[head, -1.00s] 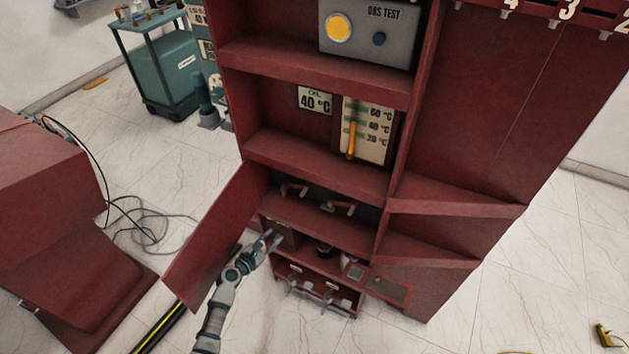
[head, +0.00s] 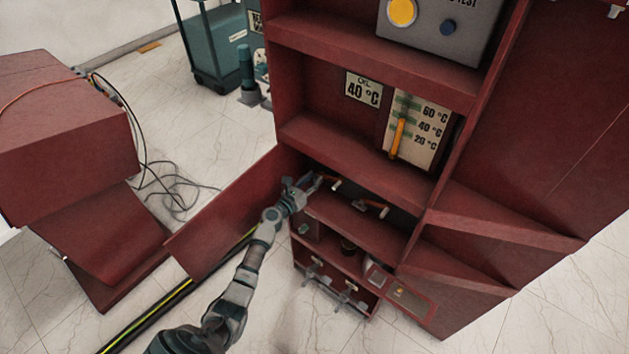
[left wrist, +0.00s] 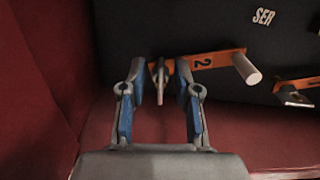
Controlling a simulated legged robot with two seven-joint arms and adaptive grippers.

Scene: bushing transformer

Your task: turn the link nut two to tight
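My left gripper (head: 304,184) reaches into the open lower compartment of the dark red cabinet (head: 355,155), at the left end of an orange link (head: 328,181). In the left wrist view, this link (left wrist: 206,61) bears the number 2. A small grey metal piece (left wrist: 160,78), likely its nut, stands at the link's left end. The fingers of my left gripper (left wrist: 158,88) are open, one on each side of this piece, with gaps visible. A pale round peg (left wrist: 247,69) is at the link's right end. My right gripper is not in view.
A second orange link (head: 370,206) lies to the right, also in the left wrist view (left wrist: 297,88). An open red door (head: 225,215) stands left of my forearm. A shelf with a thermometer panel (head: 412,128) is above. Small levers (head: 330,290) are below.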

